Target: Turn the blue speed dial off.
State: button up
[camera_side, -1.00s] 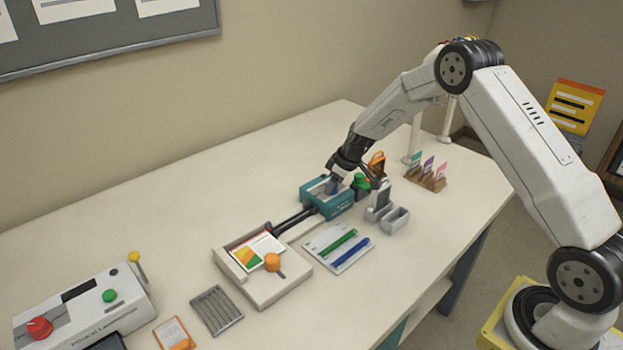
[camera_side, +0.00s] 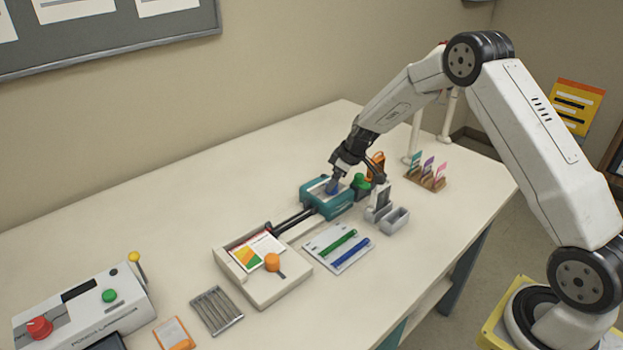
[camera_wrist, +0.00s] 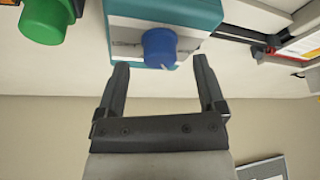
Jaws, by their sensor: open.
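The blue speed dial (camera_wrist: 159,48) sits on the face of a teal and white machine (camera_wrist: 205,12). A pale pointer mark shows near the dial's edge in the wrist view. My gripper (camera_wrist: 161,68) is open, with one finger on each side of the dial and a gap between each finger and the dial. It holds nothing. In the side view my gripper (camera_side: 337,178) is just above the machine, and its fingertips are hard to make out.
A green knob (camera_wrist: 44,18) stands beside the teal machine. Grey holders (camera_side: 394,219) and an orange item (camera_side: 376,166) are close by. A dark bar (camera_side: 292,222) runs to a white base with an orange knob (camera_side: 272,262). The table's back left is clear.

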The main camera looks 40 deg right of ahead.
jog(key=shift+v, duration=2.85)
jog(key=shift+a, duration=0.1)
jog(key=shift+c, duration=0.2)
jog(key=m, duration=0.3)
jog(key=w+a+m+g, duration=0.1)
jog(key=m, duration=0.2)
jog(key=w+m+g, duration=0.1)
jog(key=m, duration=0.2)
jog(key=shift+a+r, duration=0.1)
jog(key=shift+a, duration=0.1)
jog(key=m, duration=0.2)
jog(key=m+g, duration=0.1)
jog(key=m, duration=0.1)
jog(key=shift+w+r+h, duration=0.15)
jog(key=shift+w+h, duration=0.15)
jog(key=shift+h, duration=0.1)
jog(key=m, duration=0.3)
jog(key=m+g+h, duration=0.1)
jog(key=m, duration=0.1)
jog(key=shift+w+d+r, duration=0.1)
jog(key=shift+w+r, duration=0.15)
jog(key=shift+f, duration=0.15)
jog(key=shift+f, duration=3.75)
